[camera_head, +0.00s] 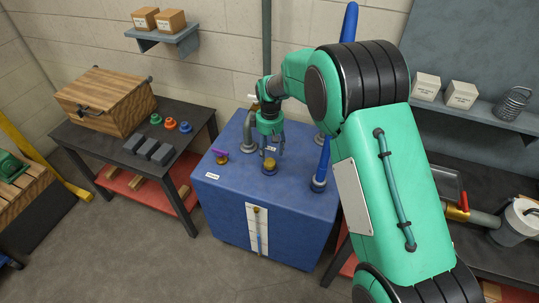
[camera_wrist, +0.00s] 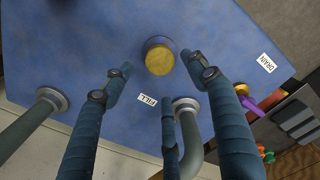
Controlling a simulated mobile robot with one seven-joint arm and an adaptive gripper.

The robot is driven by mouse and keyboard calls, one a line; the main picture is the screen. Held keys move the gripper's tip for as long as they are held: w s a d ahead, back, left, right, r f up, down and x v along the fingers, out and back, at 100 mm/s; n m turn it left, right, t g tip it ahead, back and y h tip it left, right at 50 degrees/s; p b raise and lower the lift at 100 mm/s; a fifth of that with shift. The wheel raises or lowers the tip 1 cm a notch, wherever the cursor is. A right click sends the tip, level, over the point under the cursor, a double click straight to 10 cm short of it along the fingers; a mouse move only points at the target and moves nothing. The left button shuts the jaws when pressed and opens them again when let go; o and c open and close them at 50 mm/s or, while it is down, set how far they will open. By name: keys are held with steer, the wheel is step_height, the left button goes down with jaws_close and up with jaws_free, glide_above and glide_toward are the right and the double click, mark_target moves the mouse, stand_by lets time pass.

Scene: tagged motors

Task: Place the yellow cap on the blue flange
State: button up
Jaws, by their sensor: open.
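The yellow cap (camera_head: 269,163) stands on top of the blue tank (camera_head: 225,185), near its middle. In the wrist view, the cap (camera_wrist: 160,60) shows as a round yellow top over a blue-grey ring, the flange (camera_wrist: 153,42), which rims it on the far side. I cannot tell whether the cap is fully seated. My gripper (camera_head: 271,148) is above the tank, pointing down. In the wrist view its fingers (camera_wrist: 158,68) are spread on either side of the cap, apart from it, with nothing held.
Grey pipes (camera_head: 249,137) rise from the tank behind my gripper. A blue upright pipe (camera_head: 323,160) stands at its right. A purple-handled valve (camera_head: 220,157) is at the left. "FILL" (camera_wrist: 148,99) and "DRAIN" (camera_wrist: 266,63) labels lie on the top. A side table (camera_head: 125,157) stands left.

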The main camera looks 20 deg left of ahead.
mark_target(270, 162)
step_height(270, 162, up, 7)
steer(key=p, duration=0.1)
stand_by(0.8)
steer(key=s+d+r+m+t, duration=0.1)
steer(key=s+d+r+m, duration=0.35)
steer(key=d+r, duration=0.9)
steer(key=s+d+r+m+t, duration=0.1)
steer(key=s+d+r+m, duration=0.35)
steer(key=d+r, duration=0.95)
steer(key=s+d+r+m+t, duration=0.2)
steer(key=s+d+r, duration=0.1)
steer(key=s+d, duration=1.15)
steer(key=s+d+f+m+t, duration=0.1)
steer(key=s+d+m, duration=0.3)
steer(key=s, duration=0.9)
steer(key=shift+s+d+f+t, duration=0.35)
steer(key=shift+d+f, duration=0.2)
steer(key=shift+d, duration=0.5)
